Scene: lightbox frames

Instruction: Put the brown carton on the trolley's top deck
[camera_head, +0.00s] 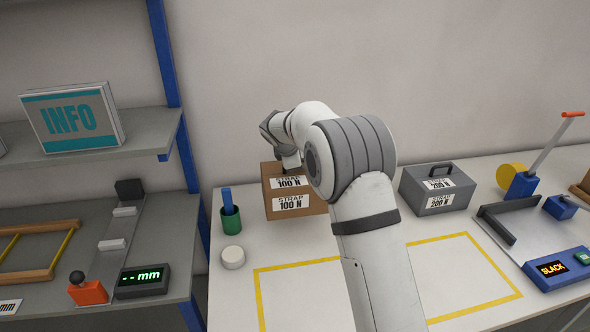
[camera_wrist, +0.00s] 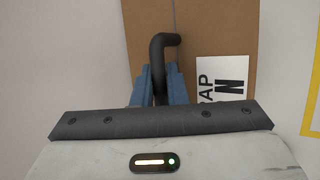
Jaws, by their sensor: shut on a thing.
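The brown carton (camera_head: 292,203) stands on the white table, at the back left of the table in the head view. It bears white labels reading STRAP 100 N. My gripper reaches it from above; my arm hides the carton's right part and the fingers in the head view. In the wrist view the blue fingers of my gripper (camera_wrist: 158,88) are shut on the black handle (camera_wrist: 160,55) on top of the carton (camera_wrist: 215,30). Whether the carton touches the table I cannot tell for sure. No trolley shows in either view.
A green cup (camera_head: 231,220) and a white round piece (camera_head: 233,257) stand left of the carton. A grey STRAP 200 N case (camera_head: 436,190) stands to the right. A yellow-outlined area (camera_head: 455,275) on the table in front is clear. Shelves with an INFO box (camera_head: 73,117) are at left.

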